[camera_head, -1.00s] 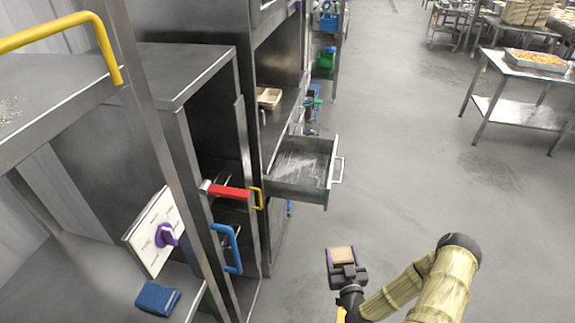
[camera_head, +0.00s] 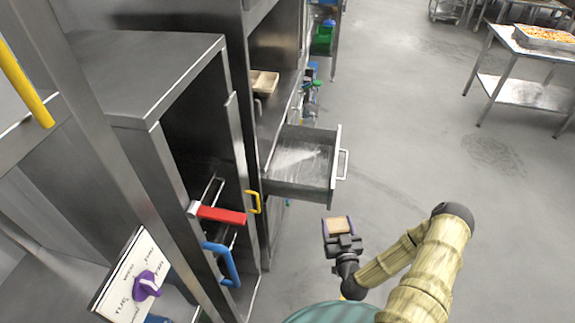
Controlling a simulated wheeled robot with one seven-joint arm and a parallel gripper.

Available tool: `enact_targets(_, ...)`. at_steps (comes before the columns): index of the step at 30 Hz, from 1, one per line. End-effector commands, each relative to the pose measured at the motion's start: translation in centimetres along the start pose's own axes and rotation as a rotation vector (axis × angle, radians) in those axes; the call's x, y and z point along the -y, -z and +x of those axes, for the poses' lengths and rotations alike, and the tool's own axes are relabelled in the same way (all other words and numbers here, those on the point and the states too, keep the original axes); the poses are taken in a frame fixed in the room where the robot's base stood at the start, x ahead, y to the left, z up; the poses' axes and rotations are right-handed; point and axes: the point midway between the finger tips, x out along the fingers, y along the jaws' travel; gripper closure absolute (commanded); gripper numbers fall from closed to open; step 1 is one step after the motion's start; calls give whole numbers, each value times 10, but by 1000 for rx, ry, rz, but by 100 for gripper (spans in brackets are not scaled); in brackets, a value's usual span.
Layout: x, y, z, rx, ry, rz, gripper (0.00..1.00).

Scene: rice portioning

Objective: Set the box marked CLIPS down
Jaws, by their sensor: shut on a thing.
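My gripper (camera_head: 341,240) is at the lower middle of the head view, over the open floor. It is shut on a small box with a tan top (camera_head: 339,226). No marking can be read on the box, so I cannot tell from the picture that it says CLIPS. The gripper and box are apart from every surface, just below and to the right of an open drawer (camera_head: 301,189). The drawer is pulled out of a steel cabinet and looks empty, with pale streaks on its bottom.
A red handle (camera_head: 222,215), a blue handle (camera_head: 222,264) and a yellow handle (camera_head: 254,202) stick out at left. A tan tray (camera_head: 265,82) sits on a shelf. A steel table (camera_head: 510,90) stands at upper right. The floor (camera_head: 420,130) between is clear.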

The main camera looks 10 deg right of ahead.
Motion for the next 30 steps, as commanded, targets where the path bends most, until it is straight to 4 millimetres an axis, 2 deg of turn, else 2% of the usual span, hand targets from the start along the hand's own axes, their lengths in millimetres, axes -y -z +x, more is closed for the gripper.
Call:
enact_targets(6, 0, -1, 0, -1, -1, 0, 63)
enact_targets(11, 0, -18, 0, -1, 0, 0, 63)
enact_targets(30, 0, -153, 0, -1, 1, 0, 63)
